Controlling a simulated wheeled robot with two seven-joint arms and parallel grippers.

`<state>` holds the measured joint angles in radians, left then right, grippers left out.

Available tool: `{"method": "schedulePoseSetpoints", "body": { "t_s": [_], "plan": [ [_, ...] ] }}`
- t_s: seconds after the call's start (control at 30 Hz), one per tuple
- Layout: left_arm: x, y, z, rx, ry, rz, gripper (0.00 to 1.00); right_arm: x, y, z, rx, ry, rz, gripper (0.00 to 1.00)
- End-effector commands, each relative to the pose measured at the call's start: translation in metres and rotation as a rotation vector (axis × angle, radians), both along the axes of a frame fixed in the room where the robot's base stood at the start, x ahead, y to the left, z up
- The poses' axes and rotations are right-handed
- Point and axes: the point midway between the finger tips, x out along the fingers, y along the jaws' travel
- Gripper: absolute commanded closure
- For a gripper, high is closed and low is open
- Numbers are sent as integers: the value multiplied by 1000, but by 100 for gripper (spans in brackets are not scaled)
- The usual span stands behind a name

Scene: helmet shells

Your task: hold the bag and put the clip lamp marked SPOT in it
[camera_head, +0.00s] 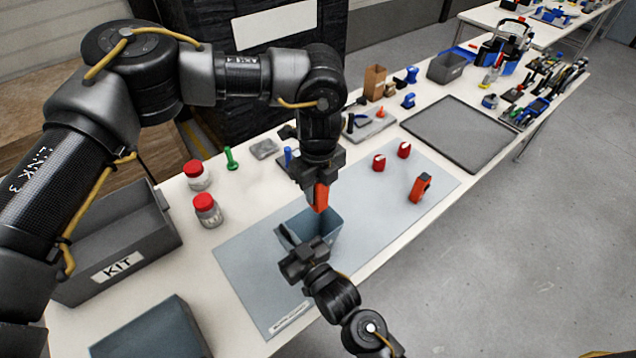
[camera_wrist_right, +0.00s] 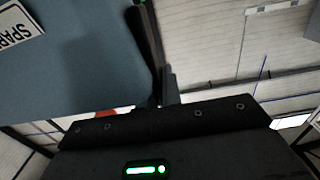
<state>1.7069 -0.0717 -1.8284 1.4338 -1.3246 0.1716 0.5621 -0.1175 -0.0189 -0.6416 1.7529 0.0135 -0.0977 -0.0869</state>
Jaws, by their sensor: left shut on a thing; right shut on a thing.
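My left gripper (camera_head: 319,180) is shut on an orange-red clip lamp (camera_head: 321,198). The lamp hangs upright, its lower end at the mouth of the blue-grey bag (camera_head: 323,231); I cannot tell whether it is inside the rim. No marking on it is readable. The bag stands open on the mat. My right gripper (camera_head: 297,258) is shut on the bag's near-left rim. In the right wrist view the bag's wall (camera_wrist_right: 75,70) fills the left, with an upside-down label partly cut off. A bit of orange (camera_wrist_right: 106,113) shows there beside the fingers.
Red-lidded jars (camera_head: 207,211) and a grey KIT bin (camera_head: 120,243) are at left. A dark tray (camera_head: 458,132) lies farther right.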

Motion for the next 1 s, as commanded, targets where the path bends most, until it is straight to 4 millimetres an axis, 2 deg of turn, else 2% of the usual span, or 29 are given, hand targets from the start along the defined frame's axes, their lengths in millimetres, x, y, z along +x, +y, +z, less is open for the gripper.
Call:
{"method": "schedulePoseSetpoints", "body": {
  "t_s": [1.0],
  "plan": [
    [0, 0, -62, 1, 1, 1, 93, 0, 0, 0, -1, 1, 0, 100]
  ]
}}
